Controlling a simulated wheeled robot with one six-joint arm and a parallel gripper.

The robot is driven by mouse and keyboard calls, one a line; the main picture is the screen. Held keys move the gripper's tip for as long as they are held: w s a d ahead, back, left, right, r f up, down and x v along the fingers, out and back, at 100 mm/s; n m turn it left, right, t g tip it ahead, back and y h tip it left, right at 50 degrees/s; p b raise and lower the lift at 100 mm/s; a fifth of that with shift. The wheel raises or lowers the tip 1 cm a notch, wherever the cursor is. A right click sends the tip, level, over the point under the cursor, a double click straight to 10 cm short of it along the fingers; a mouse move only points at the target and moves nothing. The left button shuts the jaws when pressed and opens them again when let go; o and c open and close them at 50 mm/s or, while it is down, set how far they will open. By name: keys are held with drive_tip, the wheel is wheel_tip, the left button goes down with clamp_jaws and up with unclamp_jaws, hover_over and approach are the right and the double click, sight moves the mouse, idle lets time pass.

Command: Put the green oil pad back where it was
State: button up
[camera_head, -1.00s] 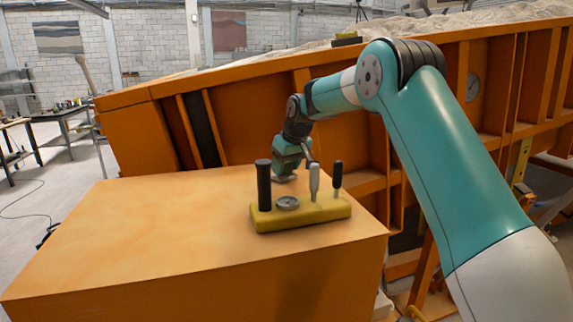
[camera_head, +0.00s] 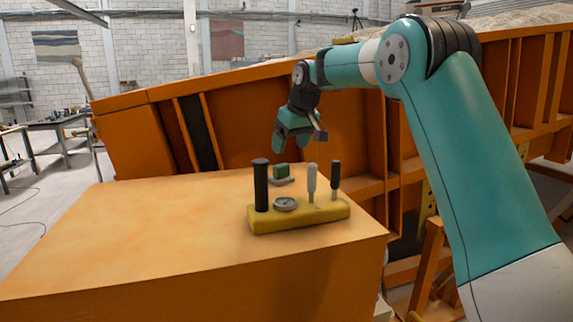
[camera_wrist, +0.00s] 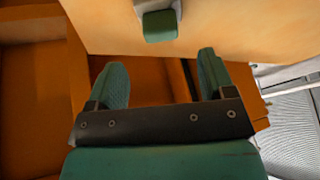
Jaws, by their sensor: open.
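The green oil pad (camera_head: 281,170) is a small dark green block. It sits on a grey dish (camera_head: 288,181) on the orange bench top, behind the yellow tool holder. My gripper (camera_head: 298,143) is open and empty above the pad, apart from it. In the wrist view the pad (camera_wrist: 160,26) shows at the top, beyond the two spread fingers of my gripper (camera_wrist: 162,66), with grey of the dish (camera_wrist: 152,4) behind it.
The yellow holder (camera_head: 272,222) carries a black cylinder (camera_head: 261,186), a round gauge (camera_head: 286,203) and two upright handled tools. The left part of the orange bench top (camera_head: 130,225) is clear. The large orange sandbed frame (camera_head: 245,125) rises behind the bench.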

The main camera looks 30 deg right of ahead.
drive_tip(key=v, duration=0.3)
drive_tip(key=shift+s+r, duration=0.1)
drive_tip(key=shift+r, duration=0.25)
